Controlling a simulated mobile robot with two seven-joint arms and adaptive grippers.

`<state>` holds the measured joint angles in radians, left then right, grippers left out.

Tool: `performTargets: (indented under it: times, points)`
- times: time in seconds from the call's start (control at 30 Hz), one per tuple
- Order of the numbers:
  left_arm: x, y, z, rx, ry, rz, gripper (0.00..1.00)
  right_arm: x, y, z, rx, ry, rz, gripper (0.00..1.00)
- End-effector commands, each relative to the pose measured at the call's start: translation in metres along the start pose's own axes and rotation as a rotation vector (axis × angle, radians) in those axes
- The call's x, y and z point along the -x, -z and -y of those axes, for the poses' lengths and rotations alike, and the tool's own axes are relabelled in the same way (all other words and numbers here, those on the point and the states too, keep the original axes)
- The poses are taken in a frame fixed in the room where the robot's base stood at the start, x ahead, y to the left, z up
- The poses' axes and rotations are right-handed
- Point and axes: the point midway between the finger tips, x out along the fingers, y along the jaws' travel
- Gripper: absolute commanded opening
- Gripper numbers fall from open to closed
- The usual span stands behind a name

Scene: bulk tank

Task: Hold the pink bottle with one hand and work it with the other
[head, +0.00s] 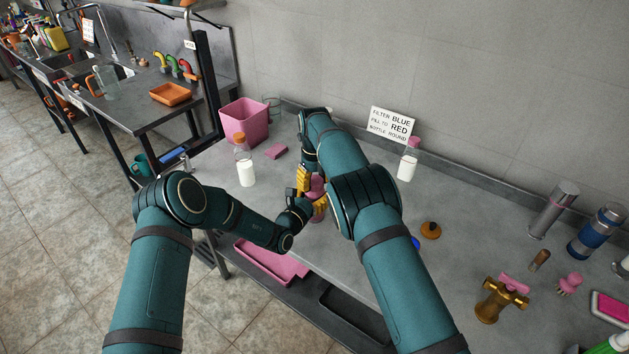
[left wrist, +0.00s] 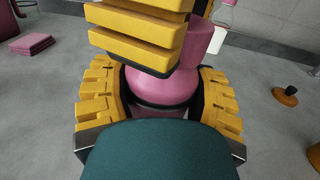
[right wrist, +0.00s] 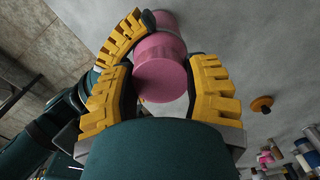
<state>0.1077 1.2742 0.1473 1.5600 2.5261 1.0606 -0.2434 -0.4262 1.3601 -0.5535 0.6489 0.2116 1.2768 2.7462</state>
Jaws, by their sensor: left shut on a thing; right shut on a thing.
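The pink bottle (head: 316,190) stands over the grey table's front part, mostly hidden by my grippers. My left gripper (head: 313,207) is shut around its lower body, and the pink body (left wrist: 165,88) shows between the yellow fingers in the left wrist view. My right gripper (head: 304,181) is shut on the bottle's upper part from above. In the right wrist view a round pink top (right wrist: 160,80) sits between its yellow fingers. Whether the bottle touches the table is hidden.
A pink bin (head: 244,121), a white-filled bottle with an orange cap (head: 245,170) and one with a pink cap (head: 408,164) stand behind. A brass fitting (head: 497,303) and several cylinders stand right.

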Motion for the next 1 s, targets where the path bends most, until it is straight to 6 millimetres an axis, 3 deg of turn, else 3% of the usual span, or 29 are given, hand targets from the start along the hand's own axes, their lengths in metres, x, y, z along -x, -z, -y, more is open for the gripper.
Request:
performTargets:
  times: [0.1, 0.13, 0.2, 0.63, 1.0]
  points:
    - [0.000, 0.000, 0.000, 0.000, 0.000, 0.000, 0.00, 0.001, 0.000, 0.000, 0.004, 0.000, 0.001, 0.33]
    - [0.000, 0.000, 0.000, 0.000, 0.000, 0.000, 0.00, 0.001, 0.000, 0.000, 0.004, 0.000, 0.001, 0.63]
    - [0.000, 0.000, 0.000, 0.000, 0.000, 0.000, 0.00, 0.001, 0.000, 0.000, 0.005, 0.000, 0.001, 0.84]
    - [0.000, 0.000, 0.000, 0.000, 0.000, 0.000, 0.00, 0.008, -0.001, 0.000, 0.007, 0.000, 0.003, 0.84]
    - [0.000, 0.000, 0.000, 0.000, 0.000, 0.000, 0.00, 0.080, -0.001, 0.001, 0.007, 0.001, 0.005, 0.84]
